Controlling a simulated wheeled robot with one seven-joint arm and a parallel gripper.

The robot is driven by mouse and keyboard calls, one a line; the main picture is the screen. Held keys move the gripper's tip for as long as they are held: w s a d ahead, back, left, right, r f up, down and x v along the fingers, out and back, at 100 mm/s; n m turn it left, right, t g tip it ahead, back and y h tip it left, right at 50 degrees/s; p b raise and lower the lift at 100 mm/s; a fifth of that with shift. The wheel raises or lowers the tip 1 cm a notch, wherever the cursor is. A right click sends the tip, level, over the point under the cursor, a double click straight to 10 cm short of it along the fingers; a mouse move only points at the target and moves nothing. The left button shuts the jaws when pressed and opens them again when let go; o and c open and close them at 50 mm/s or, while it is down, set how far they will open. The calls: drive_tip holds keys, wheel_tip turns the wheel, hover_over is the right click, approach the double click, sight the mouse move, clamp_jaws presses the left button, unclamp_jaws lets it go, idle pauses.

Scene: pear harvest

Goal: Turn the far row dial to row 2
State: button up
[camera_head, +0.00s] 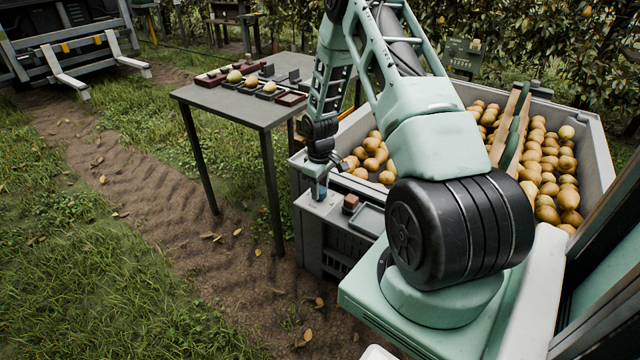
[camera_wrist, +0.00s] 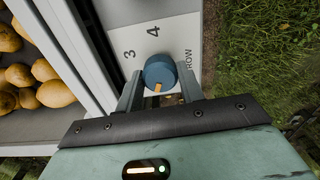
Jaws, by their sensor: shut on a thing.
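The row dial (camera_wrist: 160,72) is a round blue knob with an orange pointer mark, on a pale panel printed with ROW and the numbers 3 and 4. The orange mark is on the knob's lower side in the wrist view, towards my palm and away from the 4. Other numbers are hidden by my gripper. My gripper (camera_wrist: 160,86) is shut on the dial, one finger on each side. In the head view, my gripper (camera_head: 318,188) is low at the left front corner of the bin unit, and the dial is hard to make out there.
A grey bin (camera_head: 598,150) holds many pears, split by a wooden divider (camera_head: 511,125). A small reddish block (camera_head: 350,203) sits on the ledge right of my gripper. A grey table (camera_head: 258,112) with trays and several pears stands behind left. Grass and dirt lie left.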

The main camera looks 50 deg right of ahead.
drive_tip(key=m+p, duration=0.2)
drive_tip(key=m, duration=0.5)
idle(0.5)
drive_tip(key=o, duration=1)
drive_tip(key=shift+r, duration=0.1)
wheel_tip(320, 180, up, 17)
drive_tip(key=shift+r+p, duration=0.15)
drive_tip(key=shift+p, duration=0.65)
